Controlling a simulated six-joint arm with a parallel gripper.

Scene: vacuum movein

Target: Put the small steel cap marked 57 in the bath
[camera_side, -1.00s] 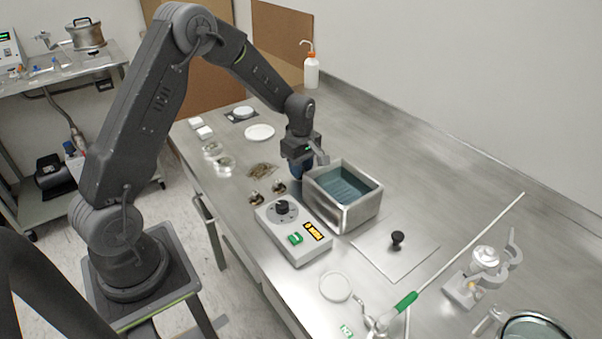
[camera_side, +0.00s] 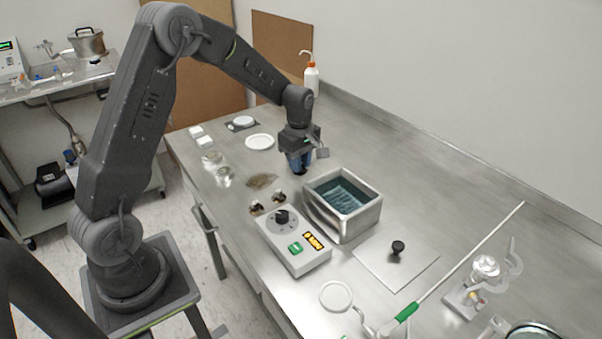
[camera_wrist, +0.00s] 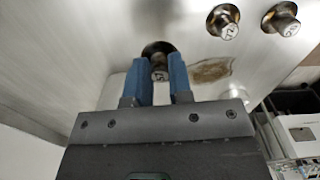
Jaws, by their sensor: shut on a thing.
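My gripper (camera_side: 299,168) is shut on a small steel cap (camera_wrist: 159,66), with its blue fingers on either side of the cap's stem. The mark on the stem end is partly hidden; it looks like 57. The cap's wide dark rim shows beyond the fingertips. The gripper is low over the counter, behind and left of the bath (camera_side: 318,211), outside its walls. I cannot tell whether the cap touches the counter. The bath is an open steel box with rippled blue water. Two more marked steel caps (camera_wrist: 223,21) (camera_wrist: 281,19) stand apart from the gripper.
A control box (camera_side: 292,243) with a knob stands in front of the bath. A brown patch (camera_side: 262,181) lies left of the gripper. A flat plate with a black knob (camera_side: 397,248) lies right of the bath. A white dish (camera_side: 260,142) and wash bottle (camera_side: 311,80) are behind.

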